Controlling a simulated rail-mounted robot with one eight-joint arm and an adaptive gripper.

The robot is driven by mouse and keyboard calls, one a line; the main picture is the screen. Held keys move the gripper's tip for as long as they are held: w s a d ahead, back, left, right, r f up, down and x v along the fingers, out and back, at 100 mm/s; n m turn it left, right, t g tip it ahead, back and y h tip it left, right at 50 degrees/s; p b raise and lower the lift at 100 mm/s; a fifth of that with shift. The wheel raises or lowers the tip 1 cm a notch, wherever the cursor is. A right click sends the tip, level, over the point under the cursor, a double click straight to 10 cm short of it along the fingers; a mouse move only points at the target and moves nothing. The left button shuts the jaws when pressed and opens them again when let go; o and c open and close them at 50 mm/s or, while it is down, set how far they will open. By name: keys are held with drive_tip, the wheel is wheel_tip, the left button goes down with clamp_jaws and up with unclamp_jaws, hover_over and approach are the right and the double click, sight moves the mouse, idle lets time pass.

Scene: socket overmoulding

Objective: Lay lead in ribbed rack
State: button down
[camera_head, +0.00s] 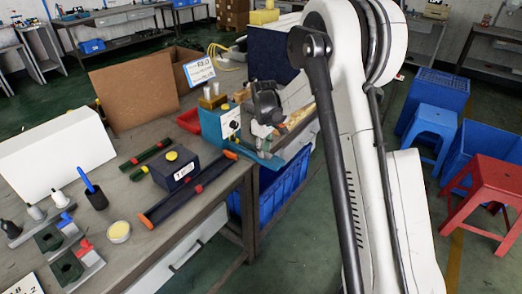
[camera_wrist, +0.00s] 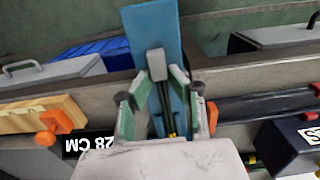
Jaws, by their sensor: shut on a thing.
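My gripper (camera_wrist: 160,96) is shut on a dark thin lead (camera_wrist: 165,104) with a small grey block at its far end. Yellow-green marks show low on the lead, between the fingers. Behind it lies a blue plate (camera_wrist: 150,25), part of the blue machine (camera_head: 215,124). In the head view my gripper (camera_head: 266,118) is just right of that machine, above its blue base; the lead cannot be made out there. A wooden piece with orange knobs (camera_wrist: 30,114) lies left in the wrist view, perhaps the ribbed rack; I cannot see clear ribs.
A long dark rail with orange ends (camera_head: 172,205) lies along the bench's front edge. A dark box with a yellow button (camera_head: 176,168) is behind it. A white box (camera_head: 52,160) stands at left.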

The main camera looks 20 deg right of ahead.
drive_tip(key=shift+s+d, duration=0.65)
drive_tip(key=shift+s, duration=0.2)
drive_tip(key=shift+r+p, duration=0.95)
drive_tip(key=shift+r, duration=1.6)
